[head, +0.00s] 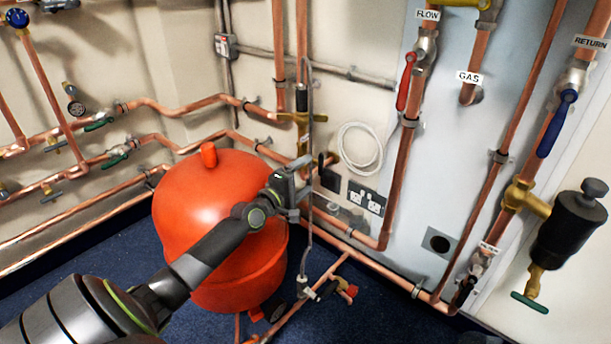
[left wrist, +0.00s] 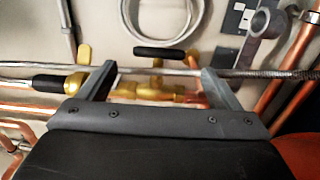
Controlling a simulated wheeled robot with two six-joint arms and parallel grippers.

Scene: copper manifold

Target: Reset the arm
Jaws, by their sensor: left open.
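My left gripper (head: 302,178) is in front of the wall, just right of the red expansion vessel (head: 195,195). In the left wrist view its two fingers (left wrist: 158,70) stand apart with no object clearly held between them. A thin grey braided hose (head: 309,120) runs down past the gripper; it also crosses behind the fingertips in the left wrist view (left wrist: 270,75). Whether the fingers touch it I cannot tell. A brass valve fitting (left wrist: 150,90) with a black lever (left wrist: 158,52) shows behind the fingers. My right gripper does not show.
Copper pipes line the walls. A red lever (head: 405,81) and a blue lever (head: 556,124) are on the right. A coiled white cable (head: 361,150) and a socket (head: 366,198) are behind the gripper. A black air separator (head: 570,232) juts out at right. Blue floor (head: 110,255) is open at left.

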